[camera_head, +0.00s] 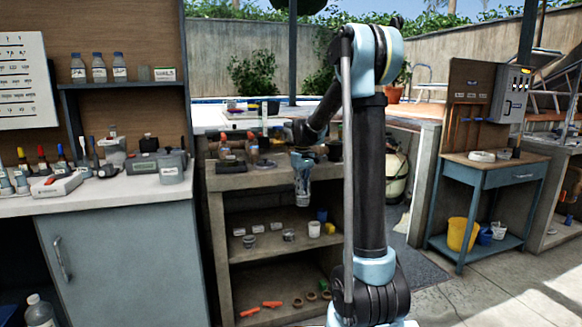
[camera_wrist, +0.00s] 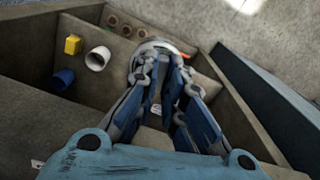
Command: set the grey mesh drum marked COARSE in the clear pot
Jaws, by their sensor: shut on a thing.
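My gripper (camera_head: 303,198) hangs pointing down in front of the open concrete shelves. In the wrist view its blue fingers (camera_wrist: 166,66) are closed on a round grey thing (camera_wrist: 160,45), partly hidden behind them. It looks like the grey mesh drum, but its mesh and marking cannot be read. Small grey round things (camera_head: 249,240) and (camera_head: 289,235) stand on the middle shelf, too small to identify. I cannot pick out the clear pot with certainty.
The middle shelf also holds a white cup (camera_head: 314,229), a blue cup (camera_head: 321,214), a yellow piece (camera_head: 330,228) and small white items. Orange tools (camera_head: 271,304) lie lower down. The concrete bench top (camera_head: 235,181) above is crowded at the back. A blue-grey cabinet (camera_head: 120,250) stands left.

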